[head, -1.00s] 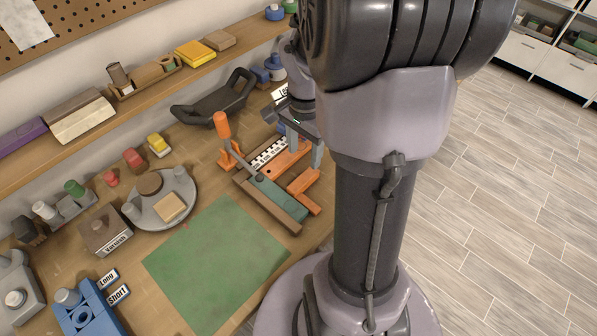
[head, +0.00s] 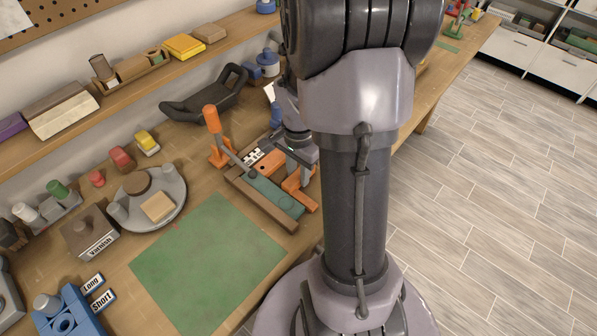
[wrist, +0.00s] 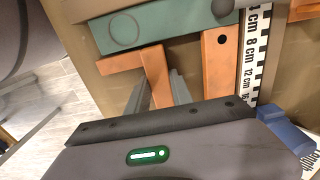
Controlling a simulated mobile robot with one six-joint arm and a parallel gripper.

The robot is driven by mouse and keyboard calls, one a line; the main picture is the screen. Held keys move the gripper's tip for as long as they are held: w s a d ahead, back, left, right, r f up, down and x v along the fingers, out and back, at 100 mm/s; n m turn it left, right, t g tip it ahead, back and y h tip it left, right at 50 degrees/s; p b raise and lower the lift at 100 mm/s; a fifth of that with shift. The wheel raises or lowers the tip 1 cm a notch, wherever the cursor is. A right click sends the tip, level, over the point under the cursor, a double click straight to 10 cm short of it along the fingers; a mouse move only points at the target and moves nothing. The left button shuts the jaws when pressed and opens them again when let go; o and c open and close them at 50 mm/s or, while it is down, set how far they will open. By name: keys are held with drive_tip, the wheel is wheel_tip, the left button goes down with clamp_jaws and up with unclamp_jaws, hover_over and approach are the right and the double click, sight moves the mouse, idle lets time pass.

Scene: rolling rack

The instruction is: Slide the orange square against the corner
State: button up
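The orange square (head: 301,193) is an L-shaped piece at the right end of the wooden frame (head: 243,188) on the bench. In the wrist view, one leg of the orange square (wrist: 155,72) runs down between my grey fingers, and its other leg points left beside a green strip (wrist: 150,28). My gripper (wrist: 157,88) is open with a finger on each side of that leg. I cannot tell whether either finger touches it. In the head view my gripper (head: 300,160) is low over the frame and its fingertips are hard to make out.
An orange bar with a hole (wrist: 220,62) lies between the square and a printed scale (wrist: 256,50). An orange-handled tool (head: 213,122) stands at the frame's left. A green mat (head: 208,262) leaves clear room in front. A blue piece (wrist: 284,130) is close to my gripper.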

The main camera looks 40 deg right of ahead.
sight(286, 172)
clamp_jaws()
drive_tip(key=shift+w, duration=0.6)
drive_tip(key=shift+w, duration=0.25)
drive_tip(key=shift+w+a, duration=0.15)
drive_tip(key=shift+w, duration=1.25)
drive_tip(key=shift+w, duration=0.1)
drive_tip(key=shift+r, duration=0.1)
drive_tip(key=o, duration=0.9)
unclamp_jaws()
